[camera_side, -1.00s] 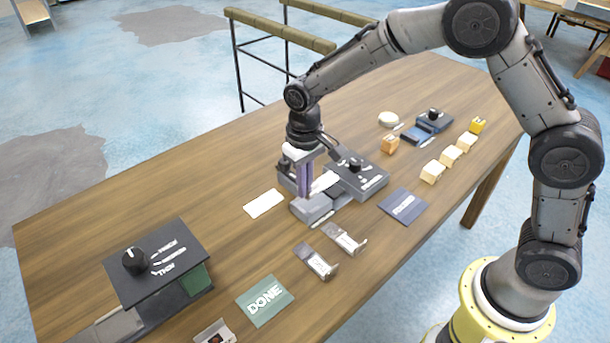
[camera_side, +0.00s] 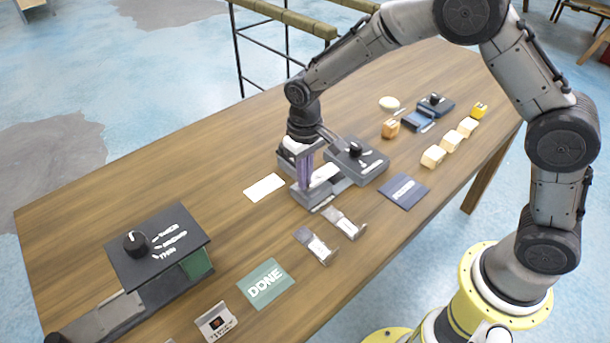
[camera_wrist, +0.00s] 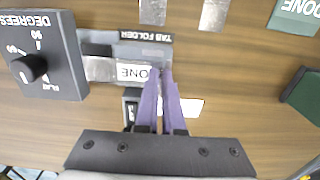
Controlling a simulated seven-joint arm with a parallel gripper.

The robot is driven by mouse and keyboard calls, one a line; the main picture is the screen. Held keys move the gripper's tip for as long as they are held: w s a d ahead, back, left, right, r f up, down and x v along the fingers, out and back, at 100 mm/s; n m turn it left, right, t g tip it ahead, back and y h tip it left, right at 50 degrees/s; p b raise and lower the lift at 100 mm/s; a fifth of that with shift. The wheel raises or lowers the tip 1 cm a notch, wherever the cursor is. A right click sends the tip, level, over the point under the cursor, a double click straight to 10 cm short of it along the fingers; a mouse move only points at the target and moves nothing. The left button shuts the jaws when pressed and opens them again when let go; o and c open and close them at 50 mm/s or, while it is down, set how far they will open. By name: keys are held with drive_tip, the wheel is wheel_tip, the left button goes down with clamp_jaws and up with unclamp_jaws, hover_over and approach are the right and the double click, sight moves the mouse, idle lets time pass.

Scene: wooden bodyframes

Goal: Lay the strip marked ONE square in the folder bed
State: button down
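The white strip marked ONE (camera_wrist: 135,73) lies over the grey bed of the tab folder (camera_wrist: 97,44), next to a metallic plate. It looks roughly in line with the bed, and its right end reaches my fingertips. In the side view the strip (camera_side: 325,174) looks low and nearly flat in the folder (camera_side: 308,197). My gripper (camera_wrist: 161,72), with two purple fingers, is close together at the strip's right end and appears shut on it. The fingers hide that end. In the side view my gripper (camera_side: 305,188) points down at the folder's left side.
The folder's knob box (camera_side: 358,158) stands right of the bed. A blank white card (camera_side: 264,187) lies to the left. Two metal pieces (camera_side: 342,223) (camera_side: 316,245), a navy card (camera_side: 404,191) and a green DONE pad (camera_side: 265,284) lie in front. A thickness-dial box (camera_side: 158,245) stands at left.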

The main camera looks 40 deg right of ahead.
drive_tip(key=shift+f, duration=0.5)
drive_tip(key=c, duration=1)
unclamp_jaws()
drive_tip(key=shift+o, duration=0.2)
wheel_tip(320, 180, up, 14)
drive_tip(key=shift+f, duration=0.1)
